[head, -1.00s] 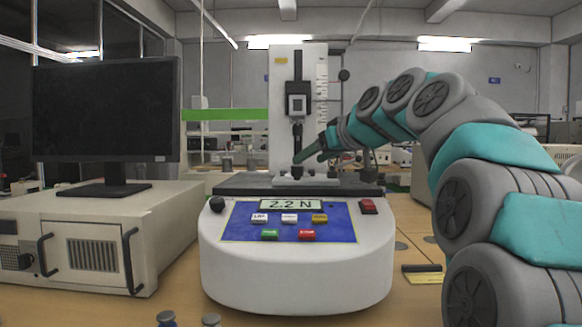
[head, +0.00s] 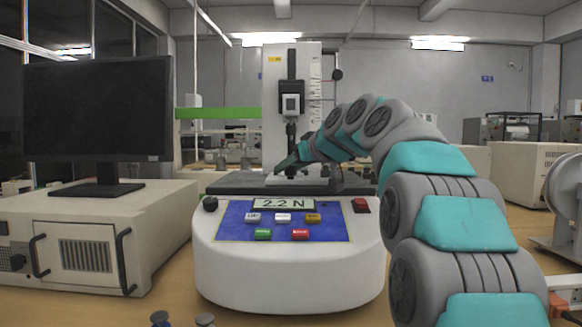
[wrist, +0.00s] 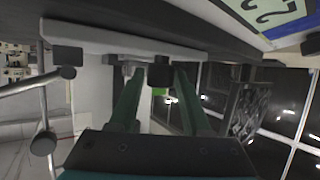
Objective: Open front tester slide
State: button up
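The tester (head: 290,270) stands on the table, a white rounded console with a blue button panel and a display reading 2.2 N. Behind the console rises its column (head: 273,110) with a dark vertical rail and a gauge head (head: 291,104). A pale slide plate (head: 297,180) lies on the dark base at the column's foot; it also shows as a light bar in the wrist view (wrist: 110,38). My gripper (head: 282,168) is low in front of the column. In the wrist view its two green fingers (wrist: 160,80) are apart, with a dark knob (wrist: 161,75) between their tips. Contact cannot be told.
A black monitor (head: 98,110) stands on a beige instrument box (head: 90,240) at the left. A green bar (head: 220,113) runs behind. Two small knobbed items (head: 160,318) show at the bottom edge. My arm fills the right side. Beige equipment (head: 530,175) stands at the far right.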

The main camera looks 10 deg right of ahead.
grip_shut()
dwell(1.0)
